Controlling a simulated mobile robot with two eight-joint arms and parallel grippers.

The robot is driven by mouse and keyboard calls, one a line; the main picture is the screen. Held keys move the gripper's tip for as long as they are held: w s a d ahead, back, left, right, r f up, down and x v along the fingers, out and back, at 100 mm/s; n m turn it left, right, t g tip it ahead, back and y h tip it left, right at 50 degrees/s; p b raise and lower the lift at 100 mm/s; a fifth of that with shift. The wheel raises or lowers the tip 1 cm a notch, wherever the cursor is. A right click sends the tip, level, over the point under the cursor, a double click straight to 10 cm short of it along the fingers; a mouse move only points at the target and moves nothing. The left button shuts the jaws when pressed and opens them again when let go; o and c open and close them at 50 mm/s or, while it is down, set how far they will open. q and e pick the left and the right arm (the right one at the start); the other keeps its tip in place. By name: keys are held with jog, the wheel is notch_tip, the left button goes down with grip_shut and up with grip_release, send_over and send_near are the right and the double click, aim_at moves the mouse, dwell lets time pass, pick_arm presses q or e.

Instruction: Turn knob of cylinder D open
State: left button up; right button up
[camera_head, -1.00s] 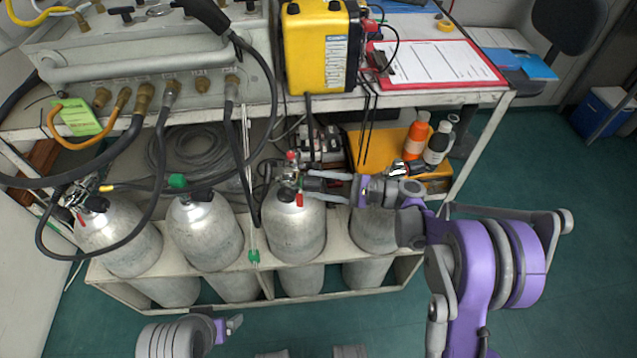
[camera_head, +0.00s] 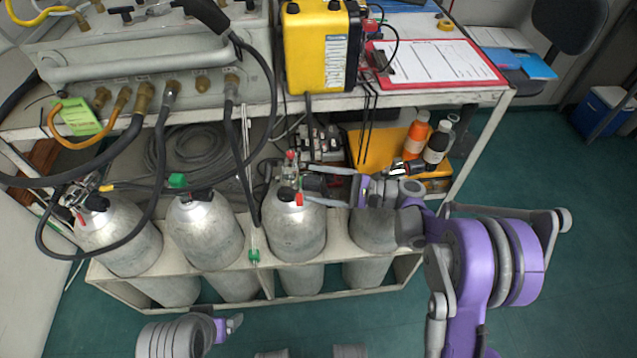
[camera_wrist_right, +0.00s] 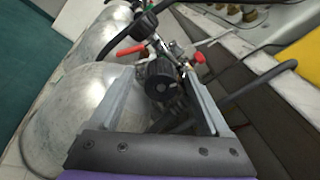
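Several grey cylinders stand in a row, with no readable letters, so I cannot tell which is D. My right gripper (camera_head: 306,182) reaches in from the right over the rightmost cylinder (camera_head: 374,233) to the valve of the third cylinder from the left (camera_head: 296,232). Its fingers are open, one on each side of a black knob (camera_head: 314,184). In the right wrist view the knob (camera_wrist_right: 159,78) lies between the spread fingertips, with gaps showing beside it. My left gripper (camera_head: 234,324) is low in the head view, away from the cylinders; its opening is unclear.
A white rack (camera_head: 122,284) holds the cylinders. Above is a bench with a yellow box (camera_head: 320,48) and a red clipboard (camera_head: 440,64). Black hoses (camera_head: 150,190) hang over the left cylinders. Bottles (camera_head: 436,148) stand behind the right arm.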

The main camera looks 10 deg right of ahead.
jog(key=p+v, duration=0.1)
jog(key=v, duration=1)
jog(key=shift+a, duration=0.1)
